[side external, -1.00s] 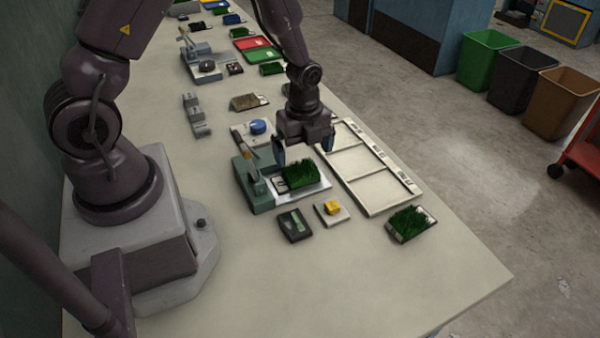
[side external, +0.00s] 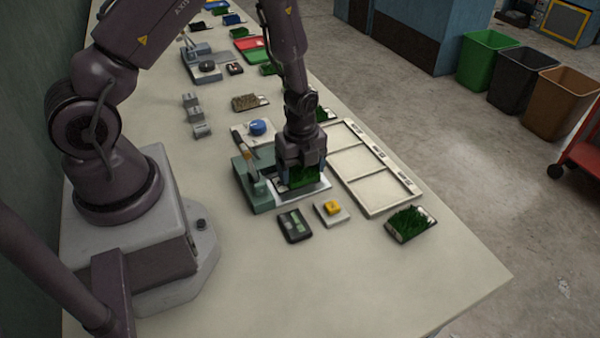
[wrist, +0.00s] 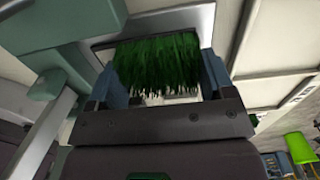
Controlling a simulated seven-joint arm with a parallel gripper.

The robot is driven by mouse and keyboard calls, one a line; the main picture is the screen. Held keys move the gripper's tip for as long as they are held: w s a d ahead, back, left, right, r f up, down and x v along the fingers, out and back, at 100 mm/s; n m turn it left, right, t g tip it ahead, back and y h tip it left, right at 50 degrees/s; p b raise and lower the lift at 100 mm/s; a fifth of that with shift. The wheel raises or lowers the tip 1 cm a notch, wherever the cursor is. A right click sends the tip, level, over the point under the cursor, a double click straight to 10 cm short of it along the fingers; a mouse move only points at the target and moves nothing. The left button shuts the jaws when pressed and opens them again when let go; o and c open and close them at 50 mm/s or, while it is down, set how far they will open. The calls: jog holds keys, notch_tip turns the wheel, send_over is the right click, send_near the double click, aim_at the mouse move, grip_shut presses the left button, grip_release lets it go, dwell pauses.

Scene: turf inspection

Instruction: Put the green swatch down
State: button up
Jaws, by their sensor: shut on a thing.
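In the wrist view the swatch (wrist: 158,62) fills the space between the blue-grey fingers, above the plate (wrist: 200,18). I cannot tell whether the swatch touches the plate. The gripper hides part of it in the side view.
A white three-section tray (side external: 366,183) lies right of the device. A blue-knobbed device (side external: 257,128) stands behind.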

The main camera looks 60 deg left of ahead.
notch_tip(320, 180, up, 9)
jog(key=shift+a, duration=0.1)
jog(key=w+a+r, duration=0.3)
jog(key=a+r, duration=0.1)
jog(key=a, duration=0.2)
send_over(338, 136)
jog(key=f, duration=0.9)
jog(key=shift+s+d, duration=0.2)
jog(key=shift+s, duration=0.1)
jog(key=shift+w+a+f, duration=0.15)
jog(key=shift+w+f, duration=0.15)
jog(key=shift+f, duration=1.75)
jog(key=shift+f, duration=0.1)
